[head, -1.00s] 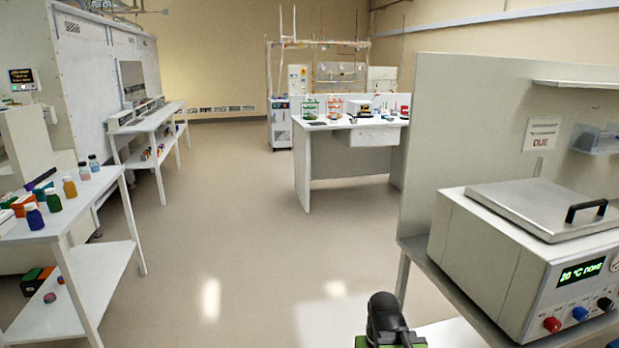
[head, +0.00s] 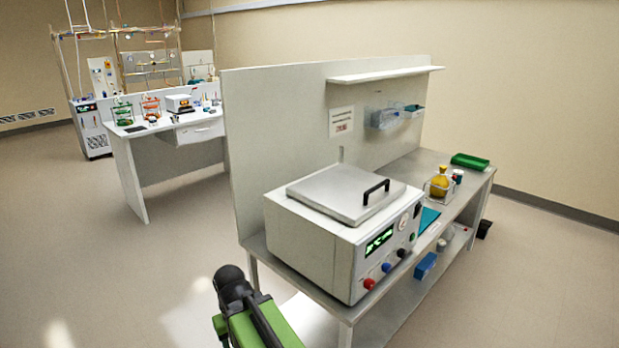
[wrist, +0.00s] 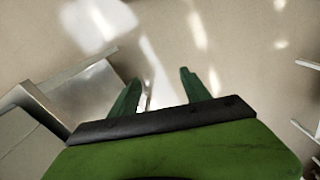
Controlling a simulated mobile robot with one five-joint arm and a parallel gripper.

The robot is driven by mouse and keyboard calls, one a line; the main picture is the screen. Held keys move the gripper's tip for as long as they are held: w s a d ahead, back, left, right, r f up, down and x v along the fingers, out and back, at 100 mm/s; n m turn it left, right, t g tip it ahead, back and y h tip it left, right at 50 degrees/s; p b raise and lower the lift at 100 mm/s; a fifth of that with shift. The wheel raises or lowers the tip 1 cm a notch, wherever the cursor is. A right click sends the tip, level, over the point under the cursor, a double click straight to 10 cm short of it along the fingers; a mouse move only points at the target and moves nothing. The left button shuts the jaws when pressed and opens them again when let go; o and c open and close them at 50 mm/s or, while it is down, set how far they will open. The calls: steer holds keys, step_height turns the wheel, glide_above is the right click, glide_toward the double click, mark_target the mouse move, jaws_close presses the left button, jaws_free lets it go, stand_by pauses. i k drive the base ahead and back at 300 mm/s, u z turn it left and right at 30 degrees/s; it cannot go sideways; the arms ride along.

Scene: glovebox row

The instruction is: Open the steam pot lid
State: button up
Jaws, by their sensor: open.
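The steam pot (head: 338,232) is a white box on the near end of a grey bench, with a green display and red and blue knobs on its front. Its flat grey metal lid (head: 338,190) lies closed on top, with a black handle (head: 376,189) near the right edge. In the wrist view my gripper (wrist: 157,82) is open and empty, with two green fingers apart over bare floor. In the head view only my black and green arm shows, low and to the left of the bench; the fingertips are hidden there.
The bench (head: 445,205) also bears a yellow flask (head: 439,183) and a green tray (head: 470,160). A tall back panel (head: 285,130) with a shelf (head: 386,75) stands behind the pot. Another white table (head: 165,135) stands back left. The floor at left is clear.

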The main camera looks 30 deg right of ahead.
mark_target(351, 195)
steer(key=u, duration=0.75)
steer(key=k, duration=1.15)
steer(key=z, duration=0.65)
steer(key=i, duration=1)
steer(key=z, duration=0.1)
